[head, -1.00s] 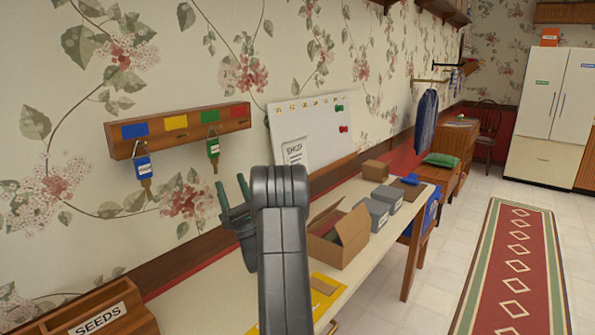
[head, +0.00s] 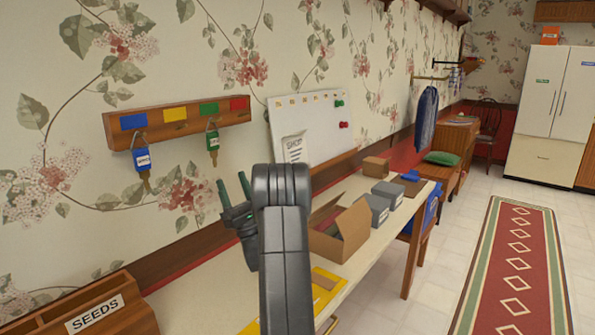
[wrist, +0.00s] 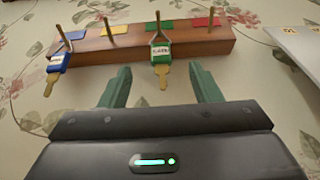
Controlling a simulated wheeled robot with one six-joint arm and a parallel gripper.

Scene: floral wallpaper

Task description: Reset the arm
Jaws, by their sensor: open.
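My gripper (head: 233,191) is in the air over the table, in front of the wallpapered wall, partly hidden behind my arm. In the wrist view my gripper (wrist: 160,88) shows two green fingers spread apart with nothing held between them. A wooden key rack (head: 180,123) with blue, yellow, green and red patches is on the wall above and left of my gripper. A key with a blue tag (head: 142,160) and a key with a green tag (head: 212,142) hang from its hooks. In the wrist view the green-tagged key (wrist: 161,55) hangs just beyond the fingertips, apart from them.
A long table (head: 200,300) runs below, with an open cardboard box (head: 340,235), grey boxes (head: 378,204) and a yellow envelope (head: 325,290). A wooden SEEDS box (head: 95,310) is at lower left. A whiteboard (head: 320,125) leans behind. The rug (head: 515,265) and floor are clear.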

